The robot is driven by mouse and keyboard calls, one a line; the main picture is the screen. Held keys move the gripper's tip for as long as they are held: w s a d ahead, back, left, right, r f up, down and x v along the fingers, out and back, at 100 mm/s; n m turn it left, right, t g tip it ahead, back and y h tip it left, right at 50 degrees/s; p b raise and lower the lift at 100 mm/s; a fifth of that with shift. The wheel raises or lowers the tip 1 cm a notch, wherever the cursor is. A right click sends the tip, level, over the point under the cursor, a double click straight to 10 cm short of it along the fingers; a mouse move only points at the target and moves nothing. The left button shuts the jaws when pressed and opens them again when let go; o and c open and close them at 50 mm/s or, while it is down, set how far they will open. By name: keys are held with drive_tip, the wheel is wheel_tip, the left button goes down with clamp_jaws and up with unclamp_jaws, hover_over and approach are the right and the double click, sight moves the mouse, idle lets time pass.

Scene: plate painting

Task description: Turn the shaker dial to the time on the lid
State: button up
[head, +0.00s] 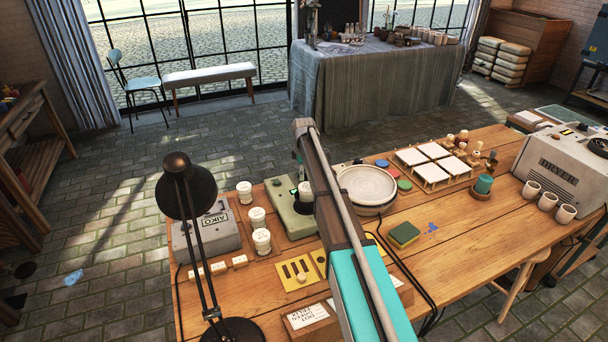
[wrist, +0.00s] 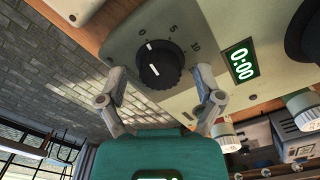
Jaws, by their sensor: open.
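The black shaker dial (wrist: 160,64) is on the sloping face of the grey-green shaker (wrist: 121,36). Its white mark points close to the 0; 5 and 10 follow to the right. A lit display (wrist: 242,62) reads 0:00. My gripper (wrist: 161,78) is open, one finger on each side of the dial in the picture. Whether either finger touches it I cannot tell. In the head view the shaker (head: 286,218) is partly covered by my arm, which hides the dial and fingers. White lidded jars (head: 262,240) stand to its left; I cannot read a time on any lid.
A black desk lamp (head: 188,185) rises at the front left, by a grey box (head: 208,235). A round wheel (head: 367,186) stands right of my arm. Yellow plate (head: 297,275) and sponge (head: 404,234) lie nearer the front. The right front table is mostly clear.

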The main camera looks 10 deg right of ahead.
drive_tip(key=shift+c, duration=0.3)
drive_tip(key=c, duration=1.1)
